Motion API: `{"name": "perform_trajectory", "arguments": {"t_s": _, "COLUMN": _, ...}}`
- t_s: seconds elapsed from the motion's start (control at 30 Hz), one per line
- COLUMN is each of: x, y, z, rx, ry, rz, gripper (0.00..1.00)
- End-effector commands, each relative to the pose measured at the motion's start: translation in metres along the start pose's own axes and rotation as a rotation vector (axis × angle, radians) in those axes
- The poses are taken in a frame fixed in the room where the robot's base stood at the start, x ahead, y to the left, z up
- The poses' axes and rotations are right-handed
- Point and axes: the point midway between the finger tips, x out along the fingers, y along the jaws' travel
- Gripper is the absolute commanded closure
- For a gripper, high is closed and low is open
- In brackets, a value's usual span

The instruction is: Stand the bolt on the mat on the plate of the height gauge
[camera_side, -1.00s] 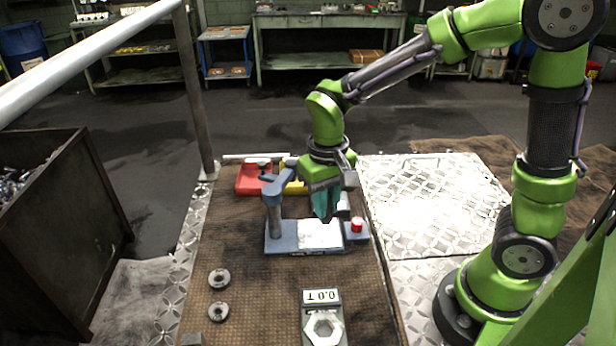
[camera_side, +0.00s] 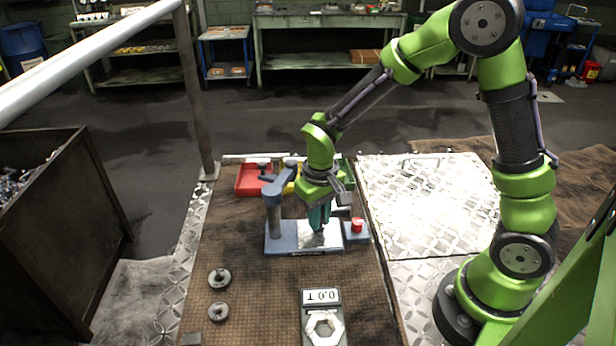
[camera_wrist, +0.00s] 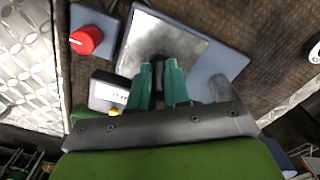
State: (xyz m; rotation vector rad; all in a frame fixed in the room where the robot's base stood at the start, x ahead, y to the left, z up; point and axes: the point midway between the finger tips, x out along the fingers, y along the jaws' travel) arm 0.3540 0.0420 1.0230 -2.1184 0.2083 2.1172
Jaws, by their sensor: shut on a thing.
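The height gauge (camera_side: 275,238) is a blue-grey base with a post and arm on its left and a bright metal plate (camera_side: 300,240). The plate also shows in the wrist view (camera_wrist: 185,45). My gripper (camera_side: 319,226) points down over the plate with its teal fingers close to it. In the wrist view the gripper (camera_wrist: 160,68) is shut on a dark thing, probably the bolt (camera_wrist: 159,75), which is mostly hidden between the fingers. I cannot tell whether its lower end touches the plate.
A red button (camera_side: 357,225) sits right of the plate. Red (camera_side: 252,180) and yellow trays lie behind the gauge. Two round metal parts (camera_side: 218,278) lie on the mat (camera_side: 255,300) at left.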

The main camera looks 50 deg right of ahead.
Motion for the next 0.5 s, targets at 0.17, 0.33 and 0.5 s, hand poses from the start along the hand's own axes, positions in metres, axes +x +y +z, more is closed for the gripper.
{"name": "perform_trajectory", "arguments": {"t_s": 0.17, "x": 0.0017, "y": 0.0, "z": 0.0, "rx": 0.0, "ry": 0.0, "rz": 0.0, "gripper": 1.0}}
{"name": "perform_trajectory", "arguments": {"t_s": 0.33, "x": 0.0029, "y": 0.0, "z": 0.0, "rx": 0.0, "ry": 0.0, "rz": 0.0, "gripper": 0.65}}
{"name": "perform_trajectory", "arguments": {"t_s": 0.5, "x": 0.0027, "y": 0.0, "z": 0.0, "rx": 0.0, "ry": 0.0, "rz": 0.0, "gripper": 0.58}}
